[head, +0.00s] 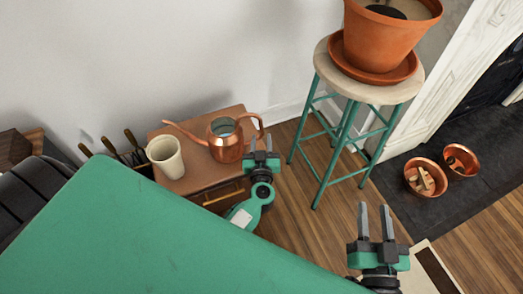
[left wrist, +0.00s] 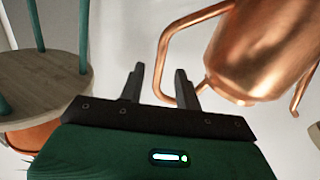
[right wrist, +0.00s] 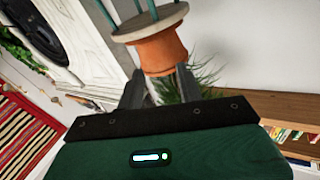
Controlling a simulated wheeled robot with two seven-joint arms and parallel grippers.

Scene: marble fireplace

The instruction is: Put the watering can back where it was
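The copper watering can (head: 226,141) stands upright on a small wooden side table (head: 205,178), its spout pointing left and its handle right. In the left wrist view the can (left wrist: 265,50) is at the upper right, seen upside down, its handle loop by the right finger. My left gripper (head: 262,146) is open at the handle side; I cannot tell if it touches the handle. My right gripper (head: 375,222) is open and empty, over the floor at the lower right. In the right wrist view nothing lies clearly between its fingers (right wrist: 160,88).
A cream cup (head: 166,156) stands left of the can. A teal-legged stool (head: 340,100) holds a terracotta pot (head: 385,40) on a saucer. Two copper bowls (head: 425,178) are on the dark hearth. A green panel (head: 150,240) fills the lower left. Wooden floor (head: 300,225) is clear.

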